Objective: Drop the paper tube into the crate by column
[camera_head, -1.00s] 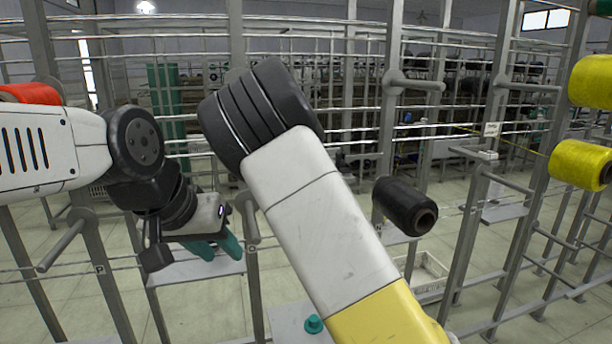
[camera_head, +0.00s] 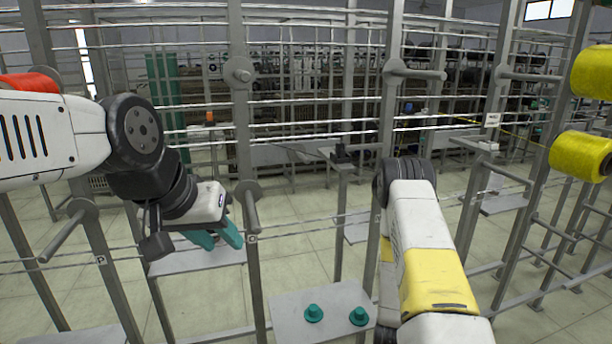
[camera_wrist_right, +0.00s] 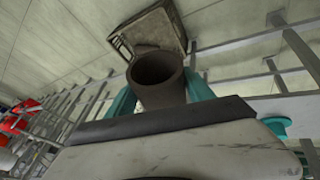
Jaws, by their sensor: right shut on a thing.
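The paper tube (camera_wrist_right: 160,82) is a dark grey-brown hollow cylinder in the right wrist view, its open end showing. My right gripper (camera_wrist_right: 160,98) is shut on it, with one teal finger on each side. The crate (camera_wrist_right: 122,42) lies on the floor beyond the tube, which overlaps its near edge in the picture. Height above the crate is hard to tell. In the head view my right arm hides the right gripper, tube and crate. My left gripper (camera_head: 217,238) hangs at the left, its teal fingers apart and empty.
A grey shelf (camera_head: 285,305) bears two teal holders (camera_head: 314,313) (camera_head: 359,316). Rack posts (camera_head: 243,130) and pegs (camera_head: 415,72) stand around my arms. Yellow bobbins (camera_head: 580,155) hang at the right, a red one (camera_head: 30,82) at the left. Open floor shows behind the rack.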

